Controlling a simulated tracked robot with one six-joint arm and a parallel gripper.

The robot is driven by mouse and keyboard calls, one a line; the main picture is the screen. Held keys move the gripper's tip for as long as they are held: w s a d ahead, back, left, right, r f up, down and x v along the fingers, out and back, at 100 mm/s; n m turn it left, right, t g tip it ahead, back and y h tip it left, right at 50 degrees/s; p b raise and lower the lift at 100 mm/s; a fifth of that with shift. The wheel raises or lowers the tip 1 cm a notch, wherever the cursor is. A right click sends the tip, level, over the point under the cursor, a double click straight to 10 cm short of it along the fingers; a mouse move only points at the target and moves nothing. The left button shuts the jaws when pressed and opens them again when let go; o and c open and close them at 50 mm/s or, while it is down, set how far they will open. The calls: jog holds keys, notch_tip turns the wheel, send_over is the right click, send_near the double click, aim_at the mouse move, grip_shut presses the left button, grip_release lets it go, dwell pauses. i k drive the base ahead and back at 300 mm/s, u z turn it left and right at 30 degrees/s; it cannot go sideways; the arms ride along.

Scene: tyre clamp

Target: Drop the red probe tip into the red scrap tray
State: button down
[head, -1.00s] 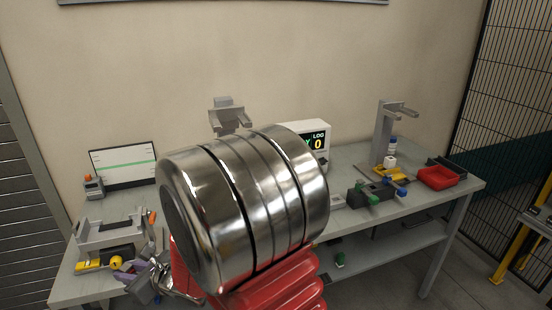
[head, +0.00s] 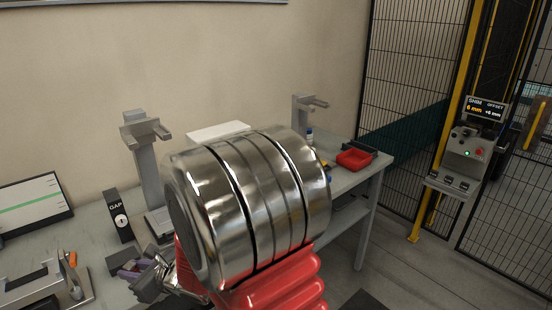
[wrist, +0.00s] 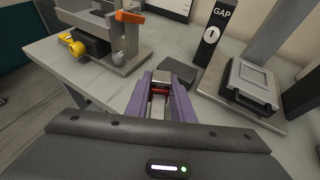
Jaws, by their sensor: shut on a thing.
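My gripper (wrist: 160,100) has purple fingers and is shut on a small red piece, the red probe tip (wrist: 160,89), in the wrist view. Much of the tip is hidden between the fingers. In the head view my gripper (head: 138,268) is at the lower left, partly behind my metal arm link, and the tip cannot be made out there. The red scrap tray (head: 355,159) sits at the right end of the bench, well to the right of my gripper.
A GAP gauge (wrist: 209,48) stands on the bench close to my gripper. A grey stand (head: 146,155) rises behind it. A fixture with an orange lever (wrist: 128,17) is at the left. A dark tray (head: 362,147) adjoins the red tray. A mesh fence (head: 410,70) stands at the right.

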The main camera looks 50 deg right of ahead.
aim_at(351, 160)
jog(key=u, duration=0.3)
jog(key=i, duration=0.15)
jog(key=z, duration=2.6)
jog(key=i, duration=1)
jog(key=u, duration=0.2)
jog(key=k, duration=0.6)
